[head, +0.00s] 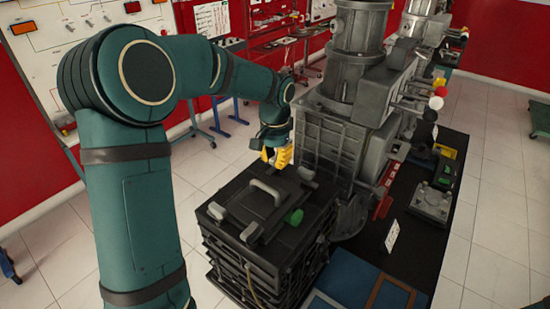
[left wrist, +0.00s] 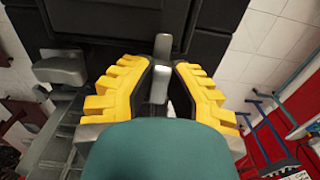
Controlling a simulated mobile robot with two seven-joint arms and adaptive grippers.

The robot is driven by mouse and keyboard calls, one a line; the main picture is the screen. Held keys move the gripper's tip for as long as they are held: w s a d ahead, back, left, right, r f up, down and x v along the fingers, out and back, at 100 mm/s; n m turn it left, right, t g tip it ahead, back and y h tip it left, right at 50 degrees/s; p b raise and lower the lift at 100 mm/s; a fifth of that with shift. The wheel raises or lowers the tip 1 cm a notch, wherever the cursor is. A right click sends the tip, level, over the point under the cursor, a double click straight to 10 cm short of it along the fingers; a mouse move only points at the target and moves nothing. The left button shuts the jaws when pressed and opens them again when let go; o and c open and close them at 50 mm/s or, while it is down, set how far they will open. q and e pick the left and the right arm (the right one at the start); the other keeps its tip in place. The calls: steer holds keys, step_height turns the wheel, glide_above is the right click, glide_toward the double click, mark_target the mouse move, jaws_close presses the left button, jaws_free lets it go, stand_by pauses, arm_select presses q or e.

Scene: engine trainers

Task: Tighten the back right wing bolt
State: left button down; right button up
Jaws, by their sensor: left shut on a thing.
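A black box (head: 235,197) with a lid stands in front of the engine; the lid has a grey handle (head: 266,190) and a green knob (head: 295,217). Grey wing bolts (head: 216,210) show along the lid's edges, with another at its right side (head: 306,172). My left gripper (head: 279,156), with yellow fingers, is at the lid's back edge. In the left wrist view its fingers (left wrist: 161,84) are closed around a grey wing bolt (left wrist: 159,86). The gripper hides this bolt in the head view.
The large grey engine (head: 345,120) stands close behind and right of the box. A dark mat (head: 455,200) with a grey device (head: 431,203) and a white card (head: 392,236) lies to the right. Tiled floor (head: 60,265) is clear at the left.

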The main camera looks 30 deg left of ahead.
mark_target(275, 158)
arm_select(q)
steer(key=c, duration=0.9)
jaws_free()
steer(key=shift+f, duration=0.1)
steer(key=shift+c, duration=0.2)
steer(key=shift+r, duration=0.2)
steer(key=shift+r, duration=0.3)
step_height(275, 158, up, 11)
